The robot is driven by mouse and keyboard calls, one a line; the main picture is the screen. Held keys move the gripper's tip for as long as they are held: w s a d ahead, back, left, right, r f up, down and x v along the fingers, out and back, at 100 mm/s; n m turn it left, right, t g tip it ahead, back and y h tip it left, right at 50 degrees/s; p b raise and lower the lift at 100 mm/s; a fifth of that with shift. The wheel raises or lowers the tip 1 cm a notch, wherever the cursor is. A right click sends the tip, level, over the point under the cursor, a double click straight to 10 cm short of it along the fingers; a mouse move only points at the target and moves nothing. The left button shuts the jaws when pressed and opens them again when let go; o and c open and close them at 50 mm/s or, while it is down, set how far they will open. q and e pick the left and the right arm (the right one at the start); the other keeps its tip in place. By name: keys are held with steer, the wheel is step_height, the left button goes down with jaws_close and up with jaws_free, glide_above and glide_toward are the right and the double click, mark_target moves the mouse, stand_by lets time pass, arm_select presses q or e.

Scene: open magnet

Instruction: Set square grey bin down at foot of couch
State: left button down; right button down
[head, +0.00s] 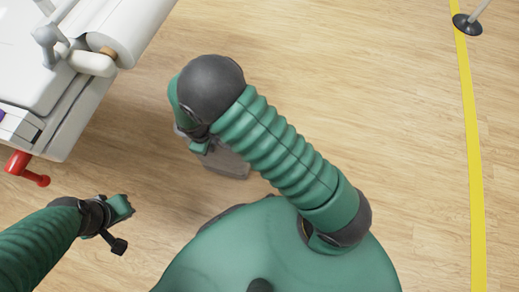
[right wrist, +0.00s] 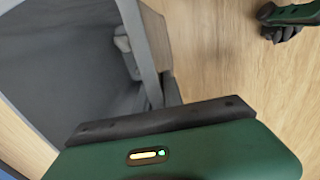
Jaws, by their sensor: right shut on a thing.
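The square grey bin (head: 228,163) shows in the head view beneath my right arm, near the couch's end; most of it is hidden. My right gripper (head: 196,140) is shut on its rim. In the right wrist view the bin (right wrist: 75,70) fills the upper left, its open inside facing the camera, with the dark jaw (right wrist: 160,121) along its rim. I cannot tell whether the bin touches the floor. The white couch (head: 90,85) is at upper left. My left gripper (head: 118,226) is apart from the bin, lower left; its jaws are unclear.
A paper roll (head: 120,25) lies across the couch's end. A red lever (head: 28,168) sticks out from its side, near my left arm. A yellow line (head: 471,130) runs down the floor at right, with a dark stand base (head: 467,24) on it. The wooden floor between is clear.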

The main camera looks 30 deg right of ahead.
steer(key=s+d+f+b, duration=0.1)
steer(key=d+f+b, duration=0.1)
steer(key=d+b, duration=0.3)
steer(key=s+d+f+b, duration=0.2)
steer(key=d+b, duration=0.3)
steer(key=d, duration=0.5)
steer(key=shift+d+f, duration=0.2)
steer(key=shift+f, duration=0.25)
steer(key=c, duration=1.5)
jaws_free()
steer(key=shift+s+f, duration=0.1)
steer(key=shift+f, duration=0.05)
